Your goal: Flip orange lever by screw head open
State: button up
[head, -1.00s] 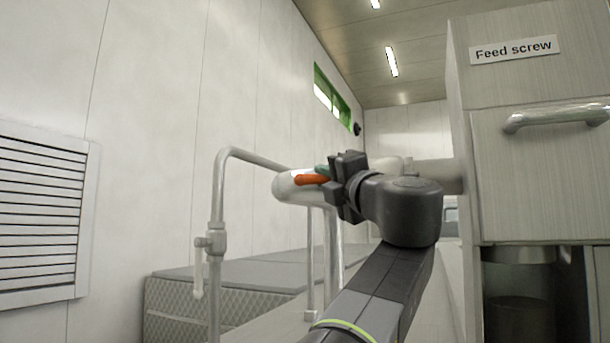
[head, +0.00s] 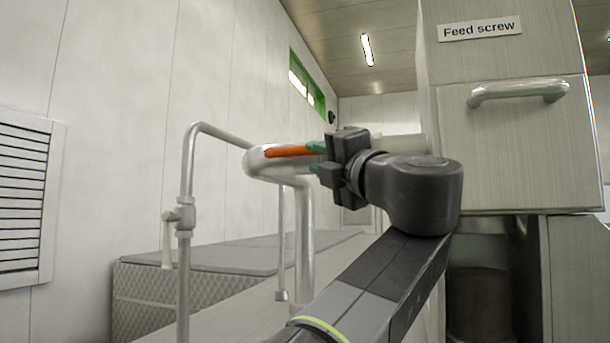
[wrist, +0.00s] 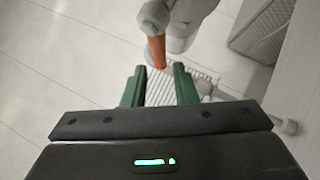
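The orange lever (head: 288,152) lies along the rounded end of a pale pipe (head: 255,165), left of the cabinet labelled "Feed screw" (head: 500,180). My gripper (head: 315,158) is just right of the lever, its two green fingers pointing left. The upper finger overlaps the lever's right end in the head view. In the wrist view, the lever (wrist: 157,52) points down from the pipe towards the gap between the fingers of my gripper (wrist: 158,72).
A bent handrail (head: 187,200) with a small valve stands at the left. A vertical pipe (head: 305,240) is below the lever. A low quilted block (head: 150,300) lies behind. The cabinet has a bar handle (head: 520,91). A louvred vent (head: 25,200) is on the left wall.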

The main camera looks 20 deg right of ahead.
aim_at(300, 153)
jog(key=b+v, duration=0.1)
jog(key=v, duration=0.5)
jog(key=shift+b, duration=0.3)
jog(key=shift+s, duration=0.15)
jog(key=shift+p+x, duration=2.2)
jog(key=shift+x, duration=4.7)
jog(key=shift+s+d, duration=0.1)
